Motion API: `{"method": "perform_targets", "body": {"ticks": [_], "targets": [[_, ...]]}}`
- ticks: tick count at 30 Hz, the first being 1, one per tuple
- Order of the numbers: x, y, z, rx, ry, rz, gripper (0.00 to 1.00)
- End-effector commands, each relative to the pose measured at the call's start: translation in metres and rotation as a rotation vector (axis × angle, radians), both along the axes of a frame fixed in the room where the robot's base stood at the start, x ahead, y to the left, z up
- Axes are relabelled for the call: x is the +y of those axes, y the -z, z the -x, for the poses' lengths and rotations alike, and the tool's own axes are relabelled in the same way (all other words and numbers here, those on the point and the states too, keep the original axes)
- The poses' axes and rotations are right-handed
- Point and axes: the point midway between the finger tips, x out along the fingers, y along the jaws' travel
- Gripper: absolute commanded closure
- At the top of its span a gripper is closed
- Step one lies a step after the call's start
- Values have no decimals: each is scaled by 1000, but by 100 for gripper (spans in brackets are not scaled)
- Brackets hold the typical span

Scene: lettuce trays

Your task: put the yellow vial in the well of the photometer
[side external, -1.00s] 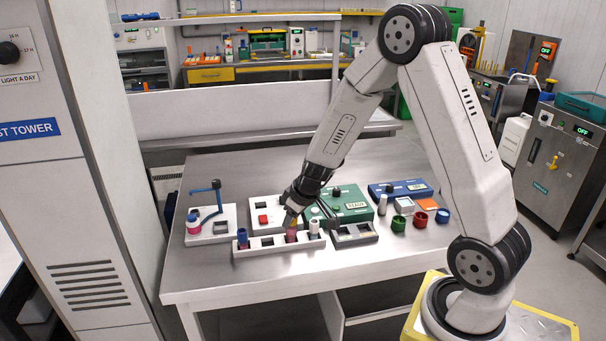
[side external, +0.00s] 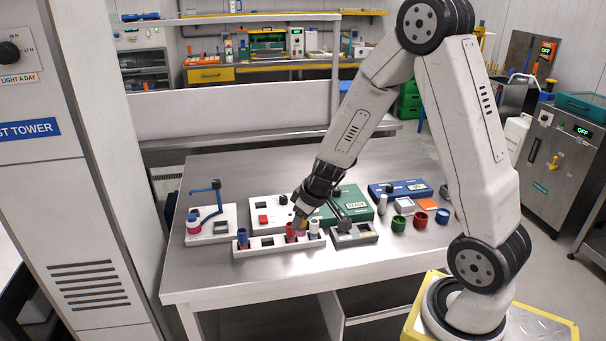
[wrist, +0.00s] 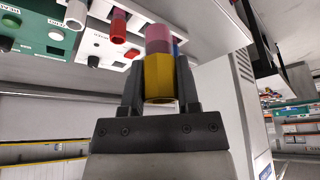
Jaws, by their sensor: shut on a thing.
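My gripper (side external: 298,222) is low over the right part of the white rack (side external: 258,252). In the wrist view my gripper (wrist: 160,82) is shut on the yellow vial (wrist: 159,79), with its yellow end between the fingers. A pink-mauve part lies beyond it, seemingly its body. In the side view the yellow vial (side external: 302,229) shows only small, beside a red vial (side external: 290,233). I cannot tell whether its lower end is clear of the rack. Several devices stand behind; which is the photometer is unclear, and no well is clearly seen.
A blue vial (side external: 242,238) and a white vial (side external: 314,229) stand in the rack. Behind are a white device with a red button (side external: 263,219), a green device (side external: 354,200) and a blue device (side external: 385,189). The front table strip is clear.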

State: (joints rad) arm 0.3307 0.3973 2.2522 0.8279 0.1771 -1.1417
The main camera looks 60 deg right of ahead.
Motion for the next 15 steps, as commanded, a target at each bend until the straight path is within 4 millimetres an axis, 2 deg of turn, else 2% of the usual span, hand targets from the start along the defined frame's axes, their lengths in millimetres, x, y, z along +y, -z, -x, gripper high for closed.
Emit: {"method": "perform_targets", "body": {"ticks": [8, 15], "targets": [[-4, 0, -6, -1, 5, 0, 100], [-22, 1, -28, -1, 30, 0, 100]]}}
